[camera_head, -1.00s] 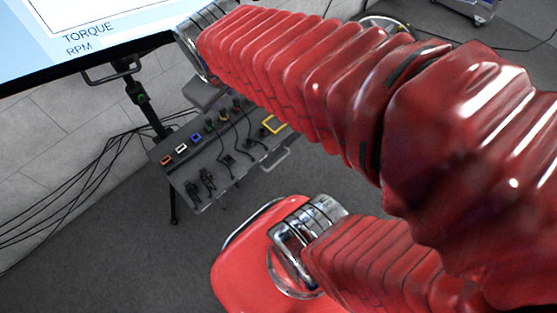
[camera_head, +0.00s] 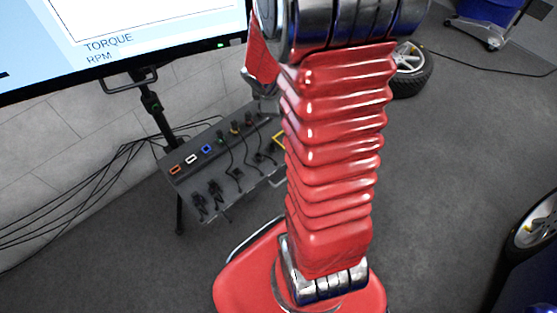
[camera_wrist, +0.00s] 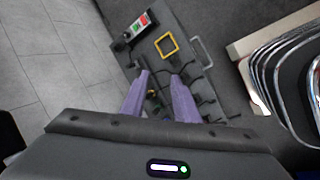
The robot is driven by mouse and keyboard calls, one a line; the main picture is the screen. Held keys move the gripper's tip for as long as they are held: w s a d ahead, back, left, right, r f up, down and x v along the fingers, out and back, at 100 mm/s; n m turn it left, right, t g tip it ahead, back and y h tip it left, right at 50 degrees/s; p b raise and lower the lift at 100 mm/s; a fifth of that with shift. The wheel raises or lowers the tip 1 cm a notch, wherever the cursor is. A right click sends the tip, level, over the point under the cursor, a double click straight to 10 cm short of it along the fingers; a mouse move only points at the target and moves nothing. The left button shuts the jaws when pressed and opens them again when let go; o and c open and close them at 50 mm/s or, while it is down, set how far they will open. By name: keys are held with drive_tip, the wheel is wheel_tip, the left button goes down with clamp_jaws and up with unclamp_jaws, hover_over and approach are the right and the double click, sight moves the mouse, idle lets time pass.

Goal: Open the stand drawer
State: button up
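The stand (camera_head: 215,185) is a dark panel with sockets and cables under the screen in the head view. Its top also shows in the wrist view (camera_wrist: 150,55). A grey bar handle (camera_wrist: 203,52) sits on the stand's right edge in the wrist view. In the head view my red arm covers that side of the stand. I cannot tell a gap at the drawer. My gripper (camera_wrist: 161,74) shows two purple fingers, spread apart and empty, over the stand top. The handle lies to the right of and beyond the fingertips, apart from them.
A yellow square frame (camera_wrist: 166,45) and a box with red and green buttons (camera_wrist: 138,27) are on the stand. Black cables (camera_head: 90,185) hang at the left. A wheel (camera_head: 410,70) lies behind my arm. Grey floor is open on the right.

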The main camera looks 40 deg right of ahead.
drive_tip(key=s+d+f+n+y, duration=0.1)
drive_tip(key=s+f+n, duration=0.1)
drive_tip(key=f, duration=0.7)
drive_tip(key=s+f+n+y, duration=0.1)
drive_tip(key=s+f+n, duration=0.1)
drive_tip(key=f, duration=0.7)
drive_tip(key=s+d+f+n+g+y, duration=0.1)
drive_tip(key=s+f+n+y, duration=0.1)
drive_tip(key=f, duration=0.7)
drive_tip(key=shift+s+d+n, duration=0.3)
drive_tip(key=shift+s+n, duration=0.25)
drive_tip(key=shift+n, duration=0.55)
drive_tip(key=shift+f, duration=0.2)
drive_tip(key=shift+w+f, duration=0.45)
drive_tip(key=shift+f, duration=1.75)
drive_tip(key=shift+w+f, duration=0.4)
drive_tip(key=shift+f, duration=1.8)
drive_tip(key=shift+w+f, duration=0.45)
drive_tip(key=shift+f, duration=1.75)
drive_tip(key=shift+c, duration=0.7)
clamp_jaws()
